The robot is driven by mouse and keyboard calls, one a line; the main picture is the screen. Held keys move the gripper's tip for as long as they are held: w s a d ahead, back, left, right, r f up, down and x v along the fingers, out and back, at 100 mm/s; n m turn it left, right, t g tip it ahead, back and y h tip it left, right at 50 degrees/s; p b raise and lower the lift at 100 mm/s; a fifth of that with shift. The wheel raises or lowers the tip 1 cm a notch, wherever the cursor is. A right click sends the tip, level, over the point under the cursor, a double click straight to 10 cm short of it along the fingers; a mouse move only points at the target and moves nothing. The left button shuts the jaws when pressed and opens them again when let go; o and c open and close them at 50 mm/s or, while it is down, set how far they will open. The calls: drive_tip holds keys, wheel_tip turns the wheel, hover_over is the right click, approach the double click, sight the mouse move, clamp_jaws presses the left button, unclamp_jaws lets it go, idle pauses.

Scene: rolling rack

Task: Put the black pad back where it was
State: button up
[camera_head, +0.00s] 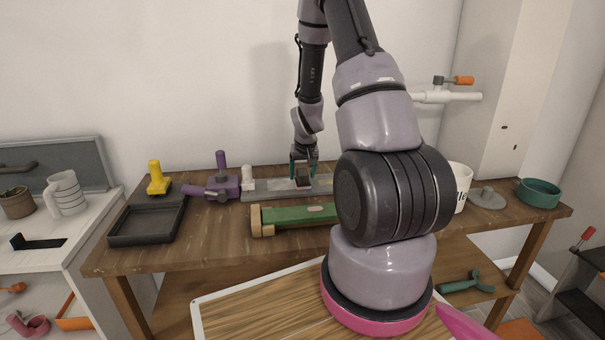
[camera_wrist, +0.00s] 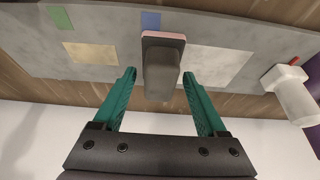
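A small dark block (camera_head: 303,182) with a raised grip sits on a long grey board (camera_head: 262,190) on the wooden bench; it is the likeliest black pad. In the wrist view the block (camera_wrist: 162,72) looks dark grey-brown with a pinkish edge strip. My gripper (camera_head: 304,160) is over the board. In the wrist view my gripper (camera_wrist: 159,78) is open, its green fingers on either side of the block's grip with gaps on both sides. The board (camera_wrist: 235,35) carries green, yellow, blue and white patches; the block partly hides the area near the blue one.
A black tray (camera_head: 146,222), a yellow object (camera_head: 158,178) and a purple clamp-like tool (camera_head: 215,188) are at left. A green bar (camera_head: 295,217) lies in front of the board. A white mug (camera_head: 461,188) and a green bowl (camera_head: 539,192) stand at right.

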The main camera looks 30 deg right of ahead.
drive_tip(key=s+a+r+t+y, duration=0.1)
drive_tip(key=s+a+r, duration=0.25)
drive_tip(key=r, duration=0.65)
drive_tip(key=s+a+r, duration=0.3)
drive_tip(key=s+r, duration=0.2)
drive_tip(key=r, duration=0.4)
drive_tip(key=s+a+r+t+y, duration=0.1)
drive_tip(key=s+a+r, duration=0.3)
drive_tip(key=r, duration=0.6)
drive_tip(key=s+a+r, duration=0.2)
drive_tip(key=s+r, duration=0.1)
drive_tip(key=s, duration=0.4)
drive_tip(key=s+a+r+m+y, duration=0.1)
drive_tip(key=s+a+r, duration=0.2)
drive_tip(key=s, duration=0.4)
drive_tip(key=shift+s+r+t, duration=0.25)
drive_tip(key=shift+r+t, duration=0.05)
drive_tip(key=shift+r, duration=0.45)
drive_tip(key=shift+c, duration=0.3)
